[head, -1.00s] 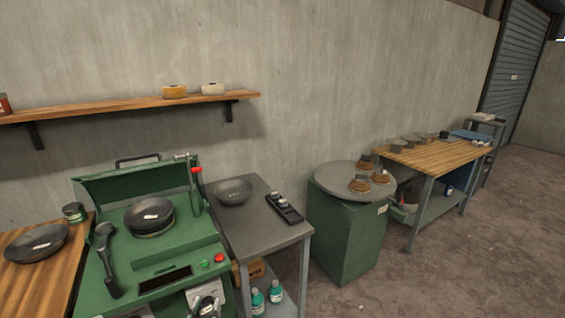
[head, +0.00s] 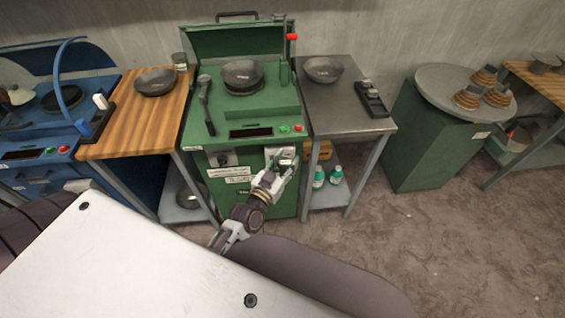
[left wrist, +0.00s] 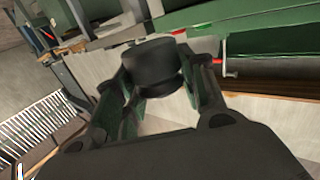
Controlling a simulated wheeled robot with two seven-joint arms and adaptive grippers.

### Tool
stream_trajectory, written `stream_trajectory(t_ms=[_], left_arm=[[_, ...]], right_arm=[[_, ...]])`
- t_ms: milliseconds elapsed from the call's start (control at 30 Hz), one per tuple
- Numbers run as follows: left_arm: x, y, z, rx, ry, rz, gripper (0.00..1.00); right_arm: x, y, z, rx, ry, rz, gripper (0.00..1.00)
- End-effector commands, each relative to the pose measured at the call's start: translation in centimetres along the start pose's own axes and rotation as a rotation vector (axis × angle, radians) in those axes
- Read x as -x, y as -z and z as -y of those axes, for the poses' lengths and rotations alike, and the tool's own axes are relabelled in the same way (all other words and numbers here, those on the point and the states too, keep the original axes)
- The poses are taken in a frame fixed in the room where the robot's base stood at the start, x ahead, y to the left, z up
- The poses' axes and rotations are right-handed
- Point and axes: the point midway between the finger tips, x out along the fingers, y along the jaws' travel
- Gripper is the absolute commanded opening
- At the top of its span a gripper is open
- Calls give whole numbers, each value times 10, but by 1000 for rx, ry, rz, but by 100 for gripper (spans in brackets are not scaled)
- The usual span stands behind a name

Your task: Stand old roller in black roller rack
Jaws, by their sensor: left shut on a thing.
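My left gripper (head: 277,172) is in front of the green machine, low at its front panel. It is shut on a dark, short cylinder, the old roller (left wrist: 152,66), which shows between both fingers in the left wrist view. The roller is hard to make out in the head view. The black roller rack (head: 375,106) lies on the grey metal table to the right of the green machine, up and right of my gripper and apart from it. Small pale-topped pieces show in the rack. My right gripper is not in view.
The green machine (head: 262,115) has a dark bowl (head: 242,73) on it. Another dark bowl (head: 322,68) is on the grey table (head: 345,118), left of the rack. A wooden table (head: 130,130) and blue machine are at left. A green pedestal (head: 430,135) stands at right.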

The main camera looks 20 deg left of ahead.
Motion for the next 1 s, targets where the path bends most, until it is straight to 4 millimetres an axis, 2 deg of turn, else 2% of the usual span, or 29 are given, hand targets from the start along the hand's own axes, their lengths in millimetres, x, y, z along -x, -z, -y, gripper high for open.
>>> stream_trajectory(t_ms=[33, 400, 1000], left_arm=[[0, 9, -3, -3, -19, -6, 0], [1, 52, -34, -10, -159, -7, 0], [3, 116, -78, -22, -366, -7, 0]], right_arm=[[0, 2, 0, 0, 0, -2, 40], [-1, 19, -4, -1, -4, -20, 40], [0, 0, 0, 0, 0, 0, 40]])
